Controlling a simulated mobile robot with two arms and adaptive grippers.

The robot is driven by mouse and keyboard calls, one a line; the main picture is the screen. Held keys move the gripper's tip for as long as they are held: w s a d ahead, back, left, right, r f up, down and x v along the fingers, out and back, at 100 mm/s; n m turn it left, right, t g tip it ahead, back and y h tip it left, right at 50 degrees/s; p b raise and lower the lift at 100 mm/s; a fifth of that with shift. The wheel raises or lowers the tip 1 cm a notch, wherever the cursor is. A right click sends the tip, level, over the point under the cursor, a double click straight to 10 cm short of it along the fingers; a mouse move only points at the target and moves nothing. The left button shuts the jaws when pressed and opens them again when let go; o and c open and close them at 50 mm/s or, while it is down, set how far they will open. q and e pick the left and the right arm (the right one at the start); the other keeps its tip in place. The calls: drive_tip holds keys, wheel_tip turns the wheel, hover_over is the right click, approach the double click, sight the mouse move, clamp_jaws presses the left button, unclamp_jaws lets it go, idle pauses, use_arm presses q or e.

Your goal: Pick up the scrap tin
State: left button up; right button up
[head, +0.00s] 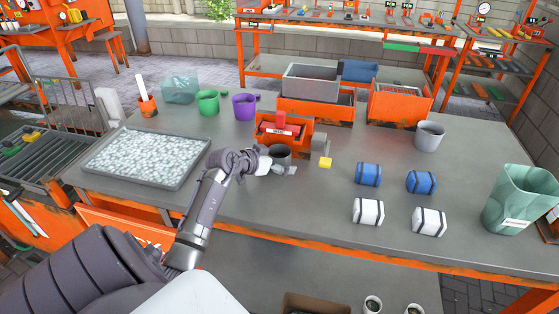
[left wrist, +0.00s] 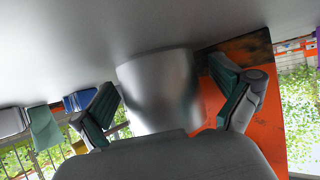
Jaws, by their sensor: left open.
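A grey metal tin (head: 279,152), which I take as the scrap tin, stands upright on the grey workbench (head: 335,205), in front of an orange machine. My left gripper (head: 280,168) is at its near side, open. In the left wrist view the tin (left wrist: 160,92) shows as a smooth cylinder between the two spread fingers. A gap shows at the left finger; the right finger is close to the tin, and contact there cannot be told. A second, lighter grey tin (head: 429,137) stands at the back right. My right gripper is not in view.
The orange machine (head: 283,128) is right behind the tin. A yellow block (head: 325,162) lies to its right, then blue bundles (head: 368,174) and white bundles (head: 368,211). A tray of pale flakes (head: 148,157) is at left. A green bin (head: 518,200) stands at far right.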

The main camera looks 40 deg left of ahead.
use_arm(q)
drive_tip(key=c, duration=1.2)
drive_tip(key=shift+c, duration=0.4)
drive_tip(key=shift+r, duration=0.15)
